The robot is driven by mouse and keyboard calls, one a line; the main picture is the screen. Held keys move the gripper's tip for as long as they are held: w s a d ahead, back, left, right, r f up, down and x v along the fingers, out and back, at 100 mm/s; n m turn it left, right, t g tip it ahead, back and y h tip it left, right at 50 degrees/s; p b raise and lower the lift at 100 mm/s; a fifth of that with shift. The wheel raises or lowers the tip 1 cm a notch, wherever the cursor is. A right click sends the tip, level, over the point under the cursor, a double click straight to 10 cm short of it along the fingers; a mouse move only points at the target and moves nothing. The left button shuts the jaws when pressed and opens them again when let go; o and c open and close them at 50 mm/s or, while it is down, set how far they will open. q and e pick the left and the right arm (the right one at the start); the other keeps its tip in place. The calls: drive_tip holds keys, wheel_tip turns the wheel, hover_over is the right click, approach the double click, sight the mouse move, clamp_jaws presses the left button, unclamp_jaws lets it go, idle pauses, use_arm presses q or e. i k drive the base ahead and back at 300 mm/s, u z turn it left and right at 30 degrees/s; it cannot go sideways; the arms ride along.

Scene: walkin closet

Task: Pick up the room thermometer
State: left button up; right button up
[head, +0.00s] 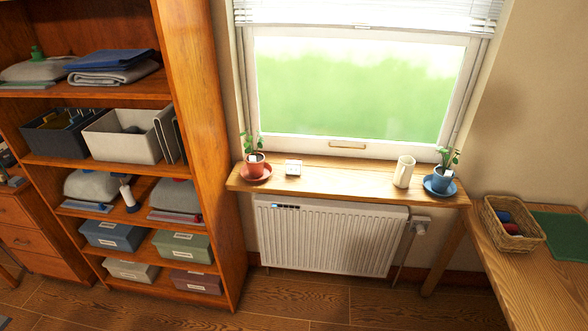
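A small white box-shaped device (293,167), which looks like the room thermometer, sits on the wooden window sill (330,179). It stands just right of a red plant pot on a red saucer. Its face is too small to read. Neither of my grippers shows in the head view.
The sill also holds a red potted plant (255,165), a cream pitcher (403,172) and a blue potted plant (441,180). A white radiator (328,238) hangs below. A wooden shelf unit (205,130) stands left; a table with a wicker basket (512,224) stands right. Floor is clear.

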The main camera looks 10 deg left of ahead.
sight(292, 167)
drive_tip(key=z, duration=0.5)
drive_tip(key=i, duration=0.95)
drive_tip(key=u, duration=0.25)
